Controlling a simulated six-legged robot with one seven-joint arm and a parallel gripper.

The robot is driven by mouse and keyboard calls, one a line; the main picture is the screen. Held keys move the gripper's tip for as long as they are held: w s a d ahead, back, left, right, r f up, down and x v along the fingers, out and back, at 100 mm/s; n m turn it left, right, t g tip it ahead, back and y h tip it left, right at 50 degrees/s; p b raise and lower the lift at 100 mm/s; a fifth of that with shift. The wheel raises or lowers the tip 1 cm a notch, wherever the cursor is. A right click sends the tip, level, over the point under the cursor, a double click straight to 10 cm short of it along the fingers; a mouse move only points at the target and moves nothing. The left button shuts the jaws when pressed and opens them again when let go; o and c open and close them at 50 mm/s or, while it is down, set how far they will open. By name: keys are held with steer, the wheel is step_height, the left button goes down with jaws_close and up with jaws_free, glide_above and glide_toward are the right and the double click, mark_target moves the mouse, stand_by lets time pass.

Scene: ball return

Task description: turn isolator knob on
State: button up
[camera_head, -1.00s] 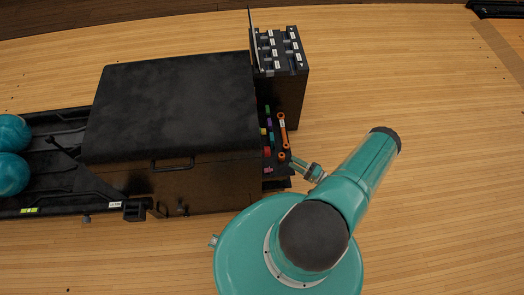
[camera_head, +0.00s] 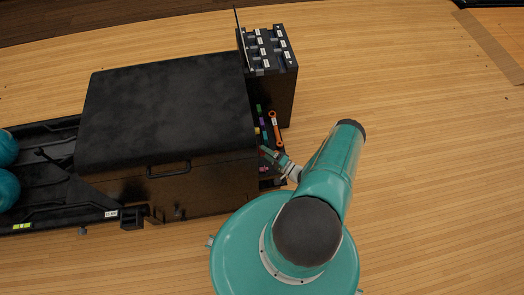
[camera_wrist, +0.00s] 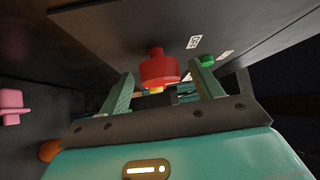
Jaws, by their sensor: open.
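A red knob (camera_wrist: 160,70) with a narrow stem shows in the wrist view, between and beyond the fingers of my gripper (camera_wrist: 162,76).
A green part (camera_wrist: 207,61), a pink part (camera_wrist: 11,105) and white labels surround the red knob. An orange wrench-like part (camera_head: 276,130) lies beside the row. A black box with labelled slots (camera_head: 270,85) stands behind. Teal balls (camera_head: 5,188) sit at left. The floor at right is clear.

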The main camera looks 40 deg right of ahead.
steer(key=shift+x, duration=0.9)
steer(key=c, duration=1)
